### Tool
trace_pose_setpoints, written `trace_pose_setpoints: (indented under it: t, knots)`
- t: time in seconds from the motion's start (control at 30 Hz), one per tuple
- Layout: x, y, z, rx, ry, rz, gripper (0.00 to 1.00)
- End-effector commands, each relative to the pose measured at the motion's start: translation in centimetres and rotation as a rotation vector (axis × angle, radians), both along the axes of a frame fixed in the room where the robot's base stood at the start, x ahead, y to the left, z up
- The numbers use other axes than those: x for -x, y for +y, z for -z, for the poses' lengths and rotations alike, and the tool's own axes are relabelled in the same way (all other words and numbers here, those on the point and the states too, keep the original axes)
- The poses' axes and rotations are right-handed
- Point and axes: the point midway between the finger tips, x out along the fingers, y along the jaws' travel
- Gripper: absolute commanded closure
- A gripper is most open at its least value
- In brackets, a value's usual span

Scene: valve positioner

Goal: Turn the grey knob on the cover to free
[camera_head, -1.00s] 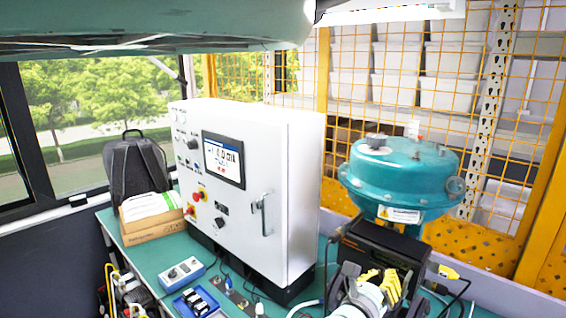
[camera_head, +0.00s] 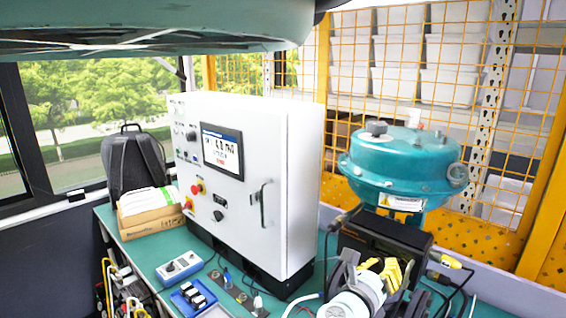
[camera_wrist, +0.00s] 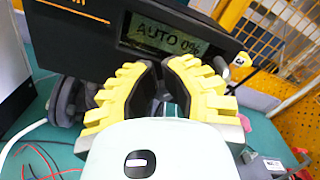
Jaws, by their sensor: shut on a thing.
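The valve positioner is a black box (camera_head: 385,238) below a teal actuator (camera_head: 400,165). In the wrist view its dark cover (camera_wrist: 75,42) has a lit display (camera_wrist: 168,34) that reads "AUTO 0%". My gripper (camera_wrist: 162,75) has its yellow ribbed fingers close together just below the display, at the cover's lower edge. It is shut on a small dark piece between the fingertips, which appears to be the knob. The fingers hide most of it, so its pointer and marks cannot be read. In the head view my gripper (camera_head: 383,270) is in front of the positioner's lower part.
A white control cabinet (camera_head: 250,190) with a screen and buttons stands to the left on the green bench. Cables and a yellow connector (camera_head: 450,261) hang at the positioner's right. Blue trays (camera_head: 195,300) lie at the front. Yellow mesh fencing stands behind.

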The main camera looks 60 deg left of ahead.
Motion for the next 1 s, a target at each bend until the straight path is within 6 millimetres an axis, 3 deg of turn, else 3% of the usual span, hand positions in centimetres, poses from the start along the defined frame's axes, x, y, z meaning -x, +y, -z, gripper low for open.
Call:
trace_pose_setpoints:
  t: [1.0]
  knots:
    - [0.29, 0.58, 1.06, 0.0, 0.012, -0.006, 1.0]
